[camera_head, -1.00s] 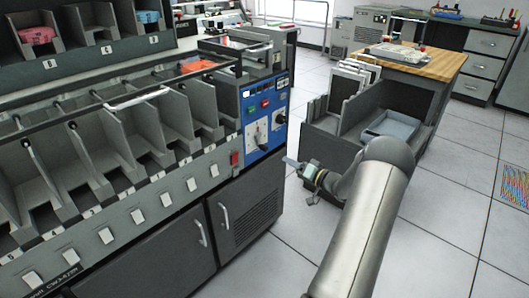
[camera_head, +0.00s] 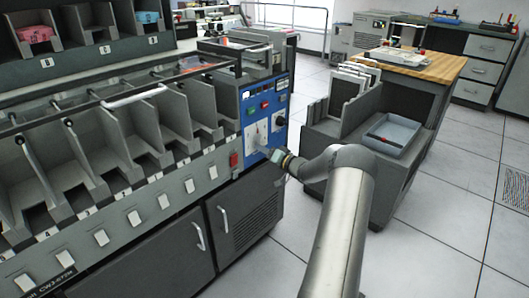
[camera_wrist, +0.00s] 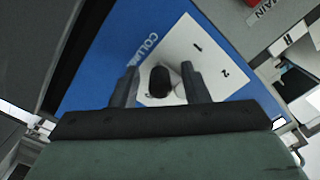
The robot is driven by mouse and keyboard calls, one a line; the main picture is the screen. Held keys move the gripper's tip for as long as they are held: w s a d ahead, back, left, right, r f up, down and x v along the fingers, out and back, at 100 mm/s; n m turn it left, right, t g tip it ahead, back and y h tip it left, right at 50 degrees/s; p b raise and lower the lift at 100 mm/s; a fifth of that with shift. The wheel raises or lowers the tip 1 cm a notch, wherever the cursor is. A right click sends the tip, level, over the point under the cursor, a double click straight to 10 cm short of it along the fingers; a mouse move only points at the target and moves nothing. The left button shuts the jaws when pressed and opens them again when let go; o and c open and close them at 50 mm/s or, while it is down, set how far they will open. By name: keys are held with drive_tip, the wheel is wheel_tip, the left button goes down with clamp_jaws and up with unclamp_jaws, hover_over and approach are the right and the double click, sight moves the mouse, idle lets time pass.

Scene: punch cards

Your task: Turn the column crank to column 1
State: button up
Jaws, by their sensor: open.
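The column crank shows in the wrist view as a dark knob (camera_wrist: 160,82) in front of a white dial plate (camera_wrist: 205,50) on the blue panel. The plate carries the numbers 1 and 2, and part of the word "COLUMN" stands beside it. My gripper (camera_wrist: 160,88) is open, with one finger on each side of the knob. I cannot tell whether either finger touches it. In the head view my gripper (camera_head: 272,153) is at the lower part of the blue control panel (camera_head: 252,92), by the white dial plate (camera_head: 256,135). The crank itself is hard to make out there.
A red button (camera_head: 233,159) sits left of the dial, and a black knob (camera_head: 279,117) is above right. The sorter's card pockets (camera_head: 130,140) extend left. A dark cart with a grey tray (camera_head: 392,134) stands right. The floor between is clear.

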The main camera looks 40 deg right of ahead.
drive_tip(key=shift+c, duration=0.3)
clamp_jaws()
